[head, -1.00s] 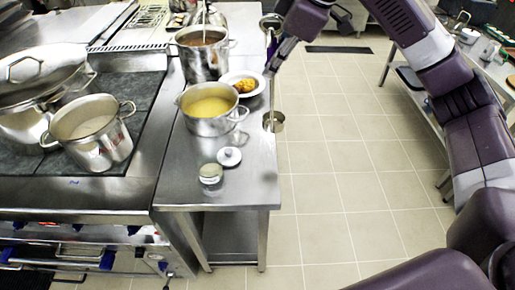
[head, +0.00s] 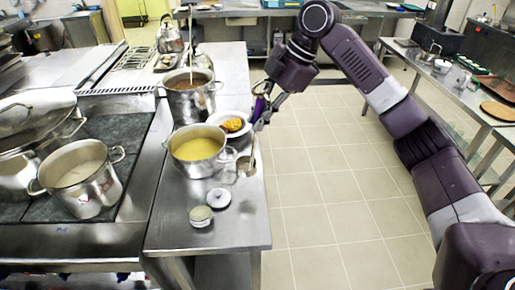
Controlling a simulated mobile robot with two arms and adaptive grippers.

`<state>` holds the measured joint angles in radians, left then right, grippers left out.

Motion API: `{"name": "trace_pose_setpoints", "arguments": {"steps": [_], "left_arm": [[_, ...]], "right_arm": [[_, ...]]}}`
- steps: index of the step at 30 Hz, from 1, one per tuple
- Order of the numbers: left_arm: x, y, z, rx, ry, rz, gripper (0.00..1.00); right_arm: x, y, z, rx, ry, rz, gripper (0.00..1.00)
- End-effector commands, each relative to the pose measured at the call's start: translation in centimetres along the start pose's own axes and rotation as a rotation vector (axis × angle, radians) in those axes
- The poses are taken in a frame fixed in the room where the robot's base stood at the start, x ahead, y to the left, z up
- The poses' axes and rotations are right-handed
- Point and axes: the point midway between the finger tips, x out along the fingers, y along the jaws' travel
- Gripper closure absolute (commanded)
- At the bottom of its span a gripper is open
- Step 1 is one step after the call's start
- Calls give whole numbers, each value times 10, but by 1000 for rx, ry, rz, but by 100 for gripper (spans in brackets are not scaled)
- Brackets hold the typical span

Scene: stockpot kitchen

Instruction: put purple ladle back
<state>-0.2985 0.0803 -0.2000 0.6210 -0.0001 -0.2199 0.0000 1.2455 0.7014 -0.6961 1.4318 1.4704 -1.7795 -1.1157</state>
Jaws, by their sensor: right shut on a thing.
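The purple ladle has a purple handle (head: 259,107) and a steel bowl (head: 247,167) at its lower end. It is upright, bowl down, at the right edge of the steel counter (head: 228,233). My right gripper (head: 263,115) is shut on the purple handle. The bowl appears against the counter's edge, and I cannot tell whether it touches. A pot of yellow soup (head: 198,148) stands just left of the ladle. A pot of brown liquid (head: 190,95) with a pale-handled utensil in it stands behind. My left gripper is not in view.
A white plate with orange food (head: 232,125) sits close to the ladle. A small jar (head: 201,216) and a round white lid (head: 218,198) lie in front. A large pot (head: 82,180) stands on the stove. The tiled floor right of the counter is clear.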

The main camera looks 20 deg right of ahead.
Motion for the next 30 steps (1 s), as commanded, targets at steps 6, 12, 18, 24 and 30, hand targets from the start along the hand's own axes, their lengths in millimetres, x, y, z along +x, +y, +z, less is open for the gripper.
{"name": "trace_pose_setpoints", "arguments": {"steps": [6,12,18,24,30], "left_arm": [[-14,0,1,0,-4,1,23],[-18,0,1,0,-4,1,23],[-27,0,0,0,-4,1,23],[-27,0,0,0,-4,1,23],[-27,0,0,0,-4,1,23]], "right_arm": [[39,-11,17,0,0,0,100],[55,-14,24,1,0,1,100],[80,-21,35,2,0,1,100],[88,-22,38,-1,0,4,100],[89,-23,38,0,0,3,100]]}}
